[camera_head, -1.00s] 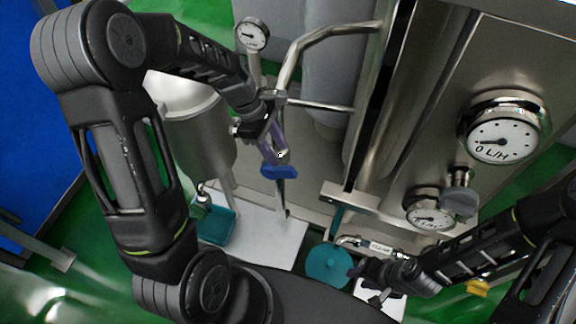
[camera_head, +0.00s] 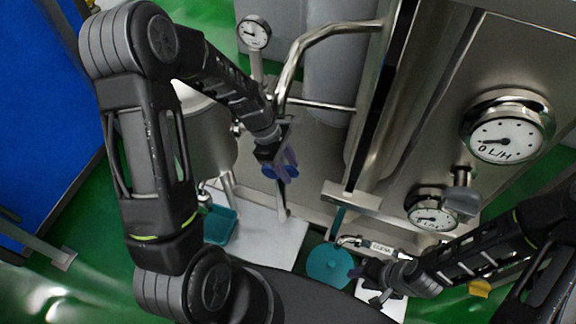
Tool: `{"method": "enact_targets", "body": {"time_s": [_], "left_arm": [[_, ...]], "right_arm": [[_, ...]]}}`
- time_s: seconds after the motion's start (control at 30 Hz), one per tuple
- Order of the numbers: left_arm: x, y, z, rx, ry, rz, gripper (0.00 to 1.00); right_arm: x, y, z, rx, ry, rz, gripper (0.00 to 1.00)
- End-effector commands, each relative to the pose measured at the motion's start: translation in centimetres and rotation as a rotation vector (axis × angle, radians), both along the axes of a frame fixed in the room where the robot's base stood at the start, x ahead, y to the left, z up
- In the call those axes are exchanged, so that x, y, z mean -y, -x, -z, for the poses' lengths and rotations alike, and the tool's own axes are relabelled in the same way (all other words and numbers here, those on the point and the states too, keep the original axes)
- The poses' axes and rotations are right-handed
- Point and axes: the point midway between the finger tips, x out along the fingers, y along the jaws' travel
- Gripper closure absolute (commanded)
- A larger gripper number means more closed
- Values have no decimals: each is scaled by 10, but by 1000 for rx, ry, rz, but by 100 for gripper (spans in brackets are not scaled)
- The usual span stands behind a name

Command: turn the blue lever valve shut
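The blue lever (camera_head: 270,172) of the valve is on a thin upright pipe near the middle of the head view. It is partly hidden by my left gripper (camera_head: 288,163). The gripper's purplish fingers reach down over the lever and overlap it in the picture. I cannot tell whether they touch it or have closed on it. My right gripper (camera_head: 366,273) is low in the view, beside a teal round disc and a small labelled pipe. Its finger opening is too small and dark to tell.
A steel tank (camera_head: 208,140) stands behind my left arm. A bent steel pipe (camera_head: 300,55) and a small gauge (camera_head: 254,32) rise above the lever. A large flow gauge (camera_head: 507,132) is at the right. The teal disc (camera_head: 329,265) lies low beside a white plate (camera_head: 265,242).

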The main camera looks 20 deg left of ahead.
Motion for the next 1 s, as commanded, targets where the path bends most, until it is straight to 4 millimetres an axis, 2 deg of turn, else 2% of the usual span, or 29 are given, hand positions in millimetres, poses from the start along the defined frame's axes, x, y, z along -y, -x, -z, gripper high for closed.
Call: {"method": "enact_targets", "body": {"time_s": [0.07,0.53,1.0], "left_arm": [[0,0,0,0,0,0,61],[0,0,0,0,0,0,99],[0,0,-1,1,0,0,100]], "right_arm": [[0,0,0,0,0,0,64],[0,0,0,0,0,0,64],[0,0,0,0,0,0,64]]}}
